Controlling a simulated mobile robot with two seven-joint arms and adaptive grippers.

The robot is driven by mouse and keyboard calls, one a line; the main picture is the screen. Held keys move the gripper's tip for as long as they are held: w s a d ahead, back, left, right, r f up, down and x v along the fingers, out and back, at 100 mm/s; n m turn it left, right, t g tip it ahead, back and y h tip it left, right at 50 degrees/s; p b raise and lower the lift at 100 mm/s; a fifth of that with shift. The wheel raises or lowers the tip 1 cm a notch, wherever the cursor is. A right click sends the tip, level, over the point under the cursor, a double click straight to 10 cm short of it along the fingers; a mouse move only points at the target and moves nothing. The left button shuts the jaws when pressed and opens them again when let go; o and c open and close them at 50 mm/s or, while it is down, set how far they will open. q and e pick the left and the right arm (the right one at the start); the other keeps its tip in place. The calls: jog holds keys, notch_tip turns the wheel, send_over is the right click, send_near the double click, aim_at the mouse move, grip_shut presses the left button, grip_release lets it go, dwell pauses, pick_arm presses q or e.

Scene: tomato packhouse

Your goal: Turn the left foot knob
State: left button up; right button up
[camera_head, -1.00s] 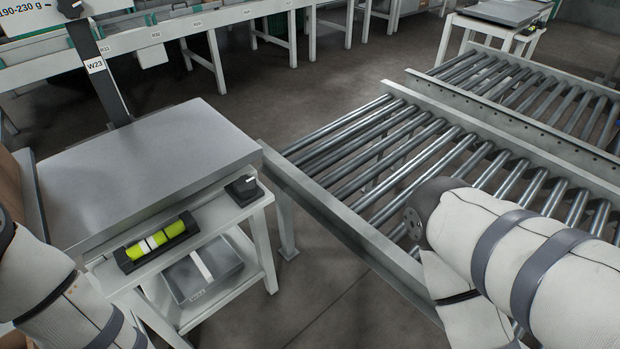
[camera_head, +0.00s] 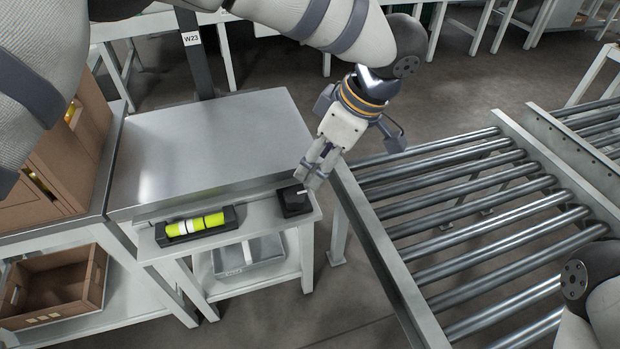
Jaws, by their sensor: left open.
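A black knob (camera_head: 293,203) with a pale pointer mark sits at the front right corner of the white stand, in front of the grey scale plate (camera_head: 215,140). It is the only knob I can make out. My left gripper (camera_head: 311,181) points down over this knob with its fingers open. Its fingertips are at the knob's upper right; I cannot tell whether they touch it. A level vial (camera_head: 195,225) with yellow-green liquid and a pale bubble lies in a black holder left of the knob. My right gripper is out of view.
A roller conveyor (camera_head: 385,262) stands close on the right of the stand. Cardboard boxes (camera_head: 58,160) are on the left, with an open carton (camera_head: 55,290) below. A post with the W23 label (camera_head: 191,38) rises behind the plate. A grey tray (camera_head: 250,258) lies on the lower shelf.

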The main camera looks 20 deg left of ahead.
aim_at(296, 195)
pick_arm(q)
jog(key=x, duration=0.7)
jog(key=b+x, duration=0.1)
jog(key=x, duration=0.2)
jog(key=shift+s+a+f, duration=0.25)
jog(key=shift+s+f, duration=0.05)
jog(key=shift+f, duration=0.05)
jog(key=c, duration=0.9)
